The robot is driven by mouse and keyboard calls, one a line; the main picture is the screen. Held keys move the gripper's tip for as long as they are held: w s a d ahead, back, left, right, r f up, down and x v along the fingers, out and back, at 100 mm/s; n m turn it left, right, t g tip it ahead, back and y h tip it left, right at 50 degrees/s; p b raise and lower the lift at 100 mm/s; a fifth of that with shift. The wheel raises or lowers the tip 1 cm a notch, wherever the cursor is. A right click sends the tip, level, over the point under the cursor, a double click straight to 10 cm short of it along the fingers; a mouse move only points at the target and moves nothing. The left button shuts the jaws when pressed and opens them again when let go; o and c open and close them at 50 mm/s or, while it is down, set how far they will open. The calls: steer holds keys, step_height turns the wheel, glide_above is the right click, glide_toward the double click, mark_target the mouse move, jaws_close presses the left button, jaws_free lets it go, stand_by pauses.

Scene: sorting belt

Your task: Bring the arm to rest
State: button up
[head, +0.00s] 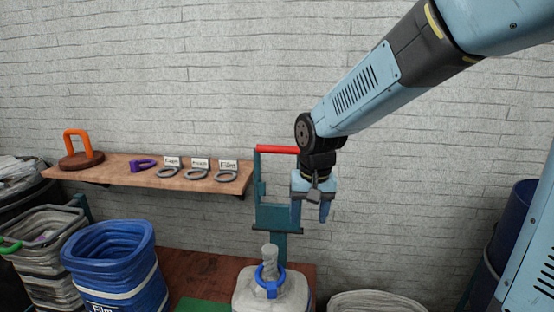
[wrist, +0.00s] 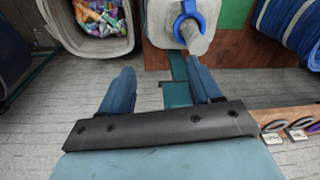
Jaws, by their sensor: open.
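My gripper (head: 311,212) hangs from my blue arm in front of the brick wall, just right of a teal stand with a red bar. In the wrist view its two blue fingers (wrist: 160,91) are spread apart with nothing held between them. Below it and to the left in the head view is a whitish sack (head: 244,289) with a twisted neck (head: 269,255). A blue ring clip (head: 270,282) sits around that neck. The gripper is apart from the sack and the clip.
A wooden shelf (head: 140,175) holds an orange-handled tool (head: 79,147), a purple clip (head: 142,165) and several labelled grey rings. A blue bin (head: 115,270) stands at lower left. The teal stand (head: 278,216) with its red bar (head: 277,149) is close beside my gripper. An open bin (wrist: 100,38) holds colourful scraps.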

steer(key=s+d+r+t, duration=0.2)
steer(key=s+d+r, duration=0.3)
steer(key=s+d, duration=0.2)
steer(key=s+d+r+t, duration=0.2)
steer(key=s+d+r, duration=0.3)
steer(key=s+d, duration=0.3)
steer(key=shift+d+r+m+h, duration=0.15)
steer(key=shift+d+m+h, duration=0.15)
steer(key=shift+d, duration=0.3)
